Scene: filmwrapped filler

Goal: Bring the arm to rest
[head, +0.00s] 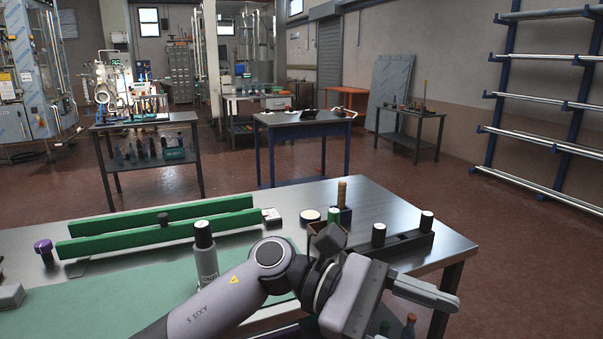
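One of my arms reaches in from the bottom left, over the front of a steel-topped workbench (375,198). I take it for my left arm. Its wrist bends to the right, and my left gripper (435,297) points right, near the bench's right end. No held object can be made out. My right gripper is not in view.
Green rails (160,229) lie at the bench's back left. A dark block with white-topped cylinders (405,243) lies behind the gripper. An orange-topped bottle (409,326) is just below it.

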